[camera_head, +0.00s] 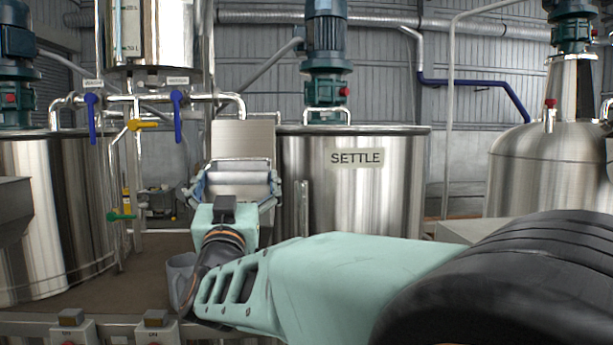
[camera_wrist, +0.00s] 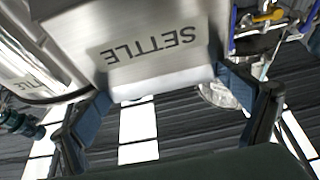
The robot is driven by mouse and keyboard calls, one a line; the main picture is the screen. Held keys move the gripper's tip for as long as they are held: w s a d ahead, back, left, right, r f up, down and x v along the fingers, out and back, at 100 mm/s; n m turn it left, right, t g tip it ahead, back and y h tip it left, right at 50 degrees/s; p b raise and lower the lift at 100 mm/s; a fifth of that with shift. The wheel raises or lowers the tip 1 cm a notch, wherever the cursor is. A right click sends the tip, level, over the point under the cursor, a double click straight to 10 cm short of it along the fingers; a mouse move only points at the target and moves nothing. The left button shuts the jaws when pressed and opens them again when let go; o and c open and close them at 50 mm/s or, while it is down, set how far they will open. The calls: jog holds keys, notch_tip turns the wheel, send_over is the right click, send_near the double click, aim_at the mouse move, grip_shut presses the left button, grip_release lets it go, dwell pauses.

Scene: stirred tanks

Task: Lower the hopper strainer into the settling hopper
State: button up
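A shiny metal piece, which I take for the hopper strainer (camera_head: 238,177), sits between the spread fingers of my gripper (camera_head: 236,188) in the head view. A plain upright metal panel (camera_head: 243,139) rises just behind it. In the wrist view, which is upside down, a metal box front marked SETTLE, which I take for the settling hopper (camera_wrist: 150,50), fills the upper middle. The fingertips of my gripper (camera_wrist: 165,92) flank its edge on both sides. Contact and the strainer's depth relative to the hopper are hidden.
The large steel tank marked SETTLE (camera_head: 357,195) stands right behind my gripper. Blue-handled valves (camera_head: 178,115) and piping are to the left, beside another tank (camera_head: 35,220). A domed tank (camera_head: 550,165) stands at the right. A railing with buttons (camera_head: 155,330) runs along the front.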

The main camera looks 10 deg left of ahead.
jog(key=shift+g, duration=0.6)
jog(key=f, duration=0.6)
jog(key=shift+w+a, duration=0.1)
jog(key=shift+a, duration=0.15)
jog(key=s+d+r+t, duration=0.1)
jog(key=s+d+r, duration=0.1)
jog(key=s, duration=0.5)
jog(key=shift+s+r, duration=0.2)
jog(key=shift+r, duration=0.15)
jog(key=shift+d, duration=0.1)
notch_tip(320, 180, up, 10)
jog(key=p, duration=0.6)
jog(key=shift+r, duration=0.25)
